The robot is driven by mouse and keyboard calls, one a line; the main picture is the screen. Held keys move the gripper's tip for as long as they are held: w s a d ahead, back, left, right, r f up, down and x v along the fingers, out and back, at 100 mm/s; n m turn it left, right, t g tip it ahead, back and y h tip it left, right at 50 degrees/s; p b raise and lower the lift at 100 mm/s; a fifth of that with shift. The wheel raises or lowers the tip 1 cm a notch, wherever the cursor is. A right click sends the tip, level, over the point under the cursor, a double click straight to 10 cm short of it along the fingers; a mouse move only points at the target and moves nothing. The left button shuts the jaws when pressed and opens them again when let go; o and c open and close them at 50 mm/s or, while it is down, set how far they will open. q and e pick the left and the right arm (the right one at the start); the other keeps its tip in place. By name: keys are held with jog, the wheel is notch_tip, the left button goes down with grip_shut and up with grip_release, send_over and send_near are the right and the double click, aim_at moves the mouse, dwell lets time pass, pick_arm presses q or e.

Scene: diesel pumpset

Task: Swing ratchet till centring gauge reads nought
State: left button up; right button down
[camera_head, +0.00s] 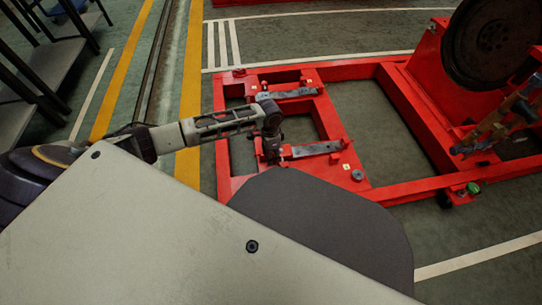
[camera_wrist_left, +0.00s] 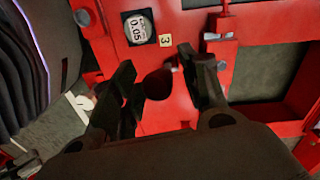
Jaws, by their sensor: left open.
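The centring gauge (camera_wrist_left: 138,27) is a white round dial in a dark casing at the top of the left wrist view; it appears to read 0.05. A yellow label marked 3 (camera_wrist_left: 165,40) sits beside it. My left gripper (camera_wrist_left: 166,88) is open, its two dark fingers apart over the red frame (camera_wrist_left: 175,112). A dark red round spot (camera_wrist_left: 158,83) shows between the fingers; I cannot tell what it is. In the head view my left gripper (camera_head: 272,155) is over the frame's left part. I cannot make out the ratchet. My right gripper is not in view.
Grey metal brackets (camera_head: 290,94) lie across the red frame (camera_head: 385,82). A large dark flywheel (camera_head: 490,42) stands at its far right. A green knob (camera_head: 473,188) is on the front edge. Dark steps (camera_head: 50,65) stand at the far left. The frame's right bay is open.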

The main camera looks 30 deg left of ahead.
pick_arm(q)
jog(key=shift+f, duration=0.15)
jog(key=shift+c, duration=0.2)
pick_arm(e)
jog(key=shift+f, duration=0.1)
pick_arm(q)
grip_shut()
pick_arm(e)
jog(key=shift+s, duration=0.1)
pick_arm(q)
jog(key=shift+w+d+p, duration=0.1)
jog(key=shift+p, duration=0.35)
jog(key=shift+w+d+r+p, duration=0.3)
jog(key=shift+p, duration=1)
jog(key=shift+w+d+g+y+p, duration=0.1)
jog(key=shift+d+g+y+p, duration=0.1)
jog(key=shift+g+y+p, duration=0.35)
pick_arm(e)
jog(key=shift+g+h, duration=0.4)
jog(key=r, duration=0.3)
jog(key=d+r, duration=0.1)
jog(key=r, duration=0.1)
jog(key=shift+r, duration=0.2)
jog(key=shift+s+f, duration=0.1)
